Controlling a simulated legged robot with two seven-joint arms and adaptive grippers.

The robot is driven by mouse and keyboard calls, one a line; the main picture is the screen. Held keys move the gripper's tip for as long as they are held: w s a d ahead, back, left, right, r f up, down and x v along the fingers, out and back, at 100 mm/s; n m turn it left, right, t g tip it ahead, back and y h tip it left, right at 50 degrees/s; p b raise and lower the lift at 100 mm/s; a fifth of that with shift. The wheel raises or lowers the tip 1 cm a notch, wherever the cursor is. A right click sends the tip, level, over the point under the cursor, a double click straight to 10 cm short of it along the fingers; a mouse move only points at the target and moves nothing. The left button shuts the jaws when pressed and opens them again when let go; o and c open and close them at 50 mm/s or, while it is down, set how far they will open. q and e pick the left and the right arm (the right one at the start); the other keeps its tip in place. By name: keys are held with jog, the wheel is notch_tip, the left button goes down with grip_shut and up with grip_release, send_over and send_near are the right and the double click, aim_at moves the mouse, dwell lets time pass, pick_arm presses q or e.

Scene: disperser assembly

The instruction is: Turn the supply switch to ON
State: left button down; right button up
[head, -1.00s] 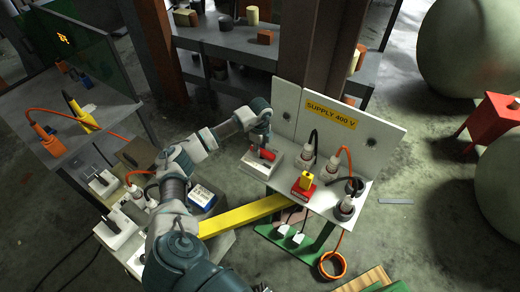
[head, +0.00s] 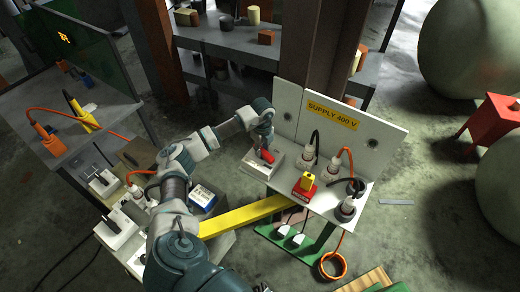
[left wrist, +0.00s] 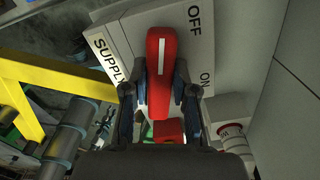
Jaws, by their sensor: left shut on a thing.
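The supply switch is a pale box (head: 251,165) with a red handle (head: 267,156) at the left end of the supply shelf. In the left wrist view the red handle (left wrist: 161,58) carries a white line, and the box (left wrist: 120,30) bears the words SUPPLY, OFF and ON. The handle's white-lined end points up in that view, left of OFF; ON is to its right. My left gripper (head: 265,146) comes down from above, its fingers on both sides of the handle, shut on it; this also shows in the left wrist view (left wrist: 160,82). My right gripper is out of view.
The SUPPLY 400 V panel (head: 376,138) stands just behind the switch. On the shelf to the right are a red and yellow block (head: 305,185) and sockets with black and orange cables (head: 333,165). A yellow beam (head: 245,215) runs below.

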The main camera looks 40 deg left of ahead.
pick_arm(q)
jog(key=m, duration=0.3)
jog(key=shift+w+d+m, duration=0.15)
jog(key=shift+d+m, duration=0.2)
jog(key=shift+m, duration=0.05)
jog(key=m, duration=0.3)
jog(key=shift+w+d+m+b, duration=0.1)
jog(key=shift+m+b, duration=0.2)
jog(key=m, duration=0.4)
jog(key=shift+d+f, duration=0.1)
jog(key=shift+m+b, duration=0.35)
jog(key=shift+m, duration=1.05)
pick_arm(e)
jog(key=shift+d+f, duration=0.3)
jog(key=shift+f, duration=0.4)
pick_arm(q)
jog(key=shift+m, duration=0.3)
jog(key=c, duration=0.9)
grip_release()
jog(key=shift+s+r, duration=0.2)
jog(key=shift+s, duration=0.05)
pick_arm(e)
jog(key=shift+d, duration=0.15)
